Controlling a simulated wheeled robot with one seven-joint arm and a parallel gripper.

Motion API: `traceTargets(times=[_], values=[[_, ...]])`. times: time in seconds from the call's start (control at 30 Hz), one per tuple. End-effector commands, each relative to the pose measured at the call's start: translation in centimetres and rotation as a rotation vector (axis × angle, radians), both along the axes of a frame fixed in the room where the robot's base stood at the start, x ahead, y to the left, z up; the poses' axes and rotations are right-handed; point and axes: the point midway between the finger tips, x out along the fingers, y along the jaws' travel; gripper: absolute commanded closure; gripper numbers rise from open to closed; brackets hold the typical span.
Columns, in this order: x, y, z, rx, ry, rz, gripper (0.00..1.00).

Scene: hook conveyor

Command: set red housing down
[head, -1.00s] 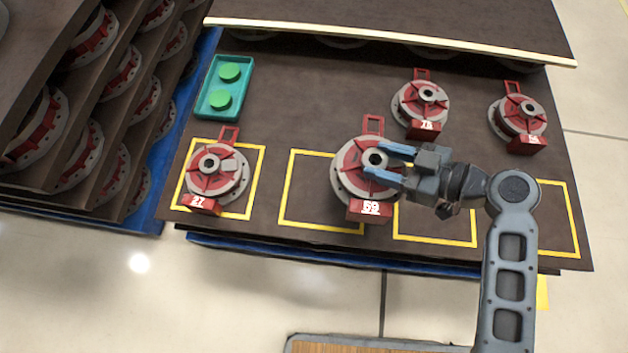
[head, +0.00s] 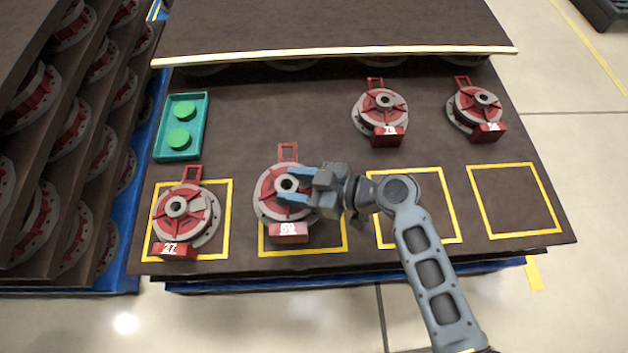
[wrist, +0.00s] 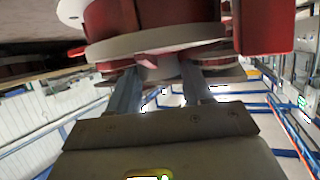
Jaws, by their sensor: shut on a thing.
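The red and grey housing (head: 266,207) with a red number tag, which seems to read 59, is at the second yellow square (head: 330,249) from the left in the head view. It covers the square's upper left part; I cannot tell whether it touches the surface or hangs above it. My gripper (head: 291,186) reaches in from the right, its blue fingers shut on the housing's central hub. In the wrist view the housing (wrist: 160,42) fills the top, with the hub between the two fingers (wrist: 163,82).
Housing 27 (head: 186,216) stands in the leftmost square. Two more housings (head: 380,107) (head: 475,106) stand at the back right. A green tray (head: 180,148) with round green pieces lies back left. The two right squares (head: 515,200) are empty. A shelf of housings (head: 70,130) stands left.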

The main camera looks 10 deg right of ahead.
Motion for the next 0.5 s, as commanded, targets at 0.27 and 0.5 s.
traceTargets(times=[0.27, 0.5], values=[[0.2, 0.7, -0.7, 0.004, -0.003, -0.001, 1.00], [0.3, 0.6, -3.6, 0.004, -0.003, -0.002, 1.00]])
